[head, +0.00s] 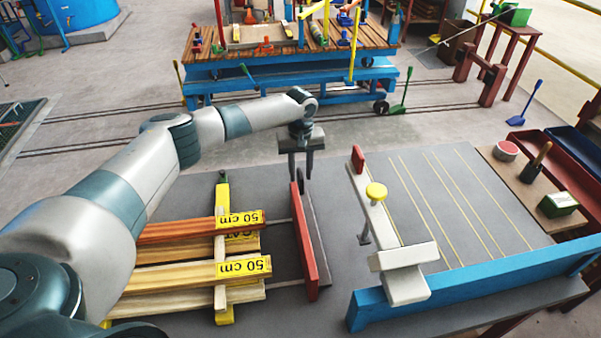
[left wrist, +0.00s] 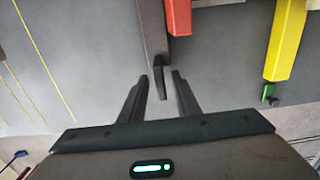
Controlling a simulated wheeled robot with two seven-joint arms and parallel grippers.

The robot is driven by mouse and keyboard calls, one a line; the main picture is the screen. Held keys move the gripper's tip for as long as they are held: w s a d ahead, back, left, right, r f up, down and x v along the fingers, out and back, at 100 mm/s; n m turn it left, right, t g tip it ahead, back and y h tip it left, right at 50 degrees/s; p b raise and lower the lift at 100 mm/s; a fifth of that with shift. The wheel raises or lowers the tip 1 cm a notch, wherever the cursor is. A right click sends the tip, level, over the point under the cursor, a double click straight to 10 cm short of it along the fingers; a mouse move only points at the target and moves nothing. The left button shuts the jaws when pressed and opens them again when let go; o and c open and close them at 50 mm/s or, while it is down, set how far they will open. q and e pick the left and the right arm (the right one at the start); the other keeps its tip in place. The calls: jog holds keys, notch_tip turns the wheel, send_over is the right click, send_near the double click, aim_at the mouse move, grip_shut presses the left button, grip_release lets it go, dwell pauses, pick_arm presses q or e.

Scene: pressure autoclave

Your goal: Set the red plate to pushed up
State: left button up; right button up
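The red plate (head: 306,245) is a long narrow red board standing on the grey table, right of the wooden slats. A red end, probably the same plate, shows at the top of the left wrist view (left wrist: 179,16). My left gripper (head: 301,175) points down at the plate's far end. In the left wrist view its two fingers (left wrist: 160,82) are apart, with the tip of a grey bar (left wrist: 152,35) showing between them. I cannot tell whether the fingers touch that bar. My right gripper is not in view.
Wooden slats (head: 180,275) with yellow 50 cm labels (head: 243,268) lie left of the plate, crossed by a yellow bar (head: 222,197). A workbench (head: 285,45) is behind.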

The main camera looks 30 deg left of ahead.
pick_arm(q)
jog(key=shift+f, duration=0.75)
grip_shut()
jog(key=shift+a, duration=0.15)
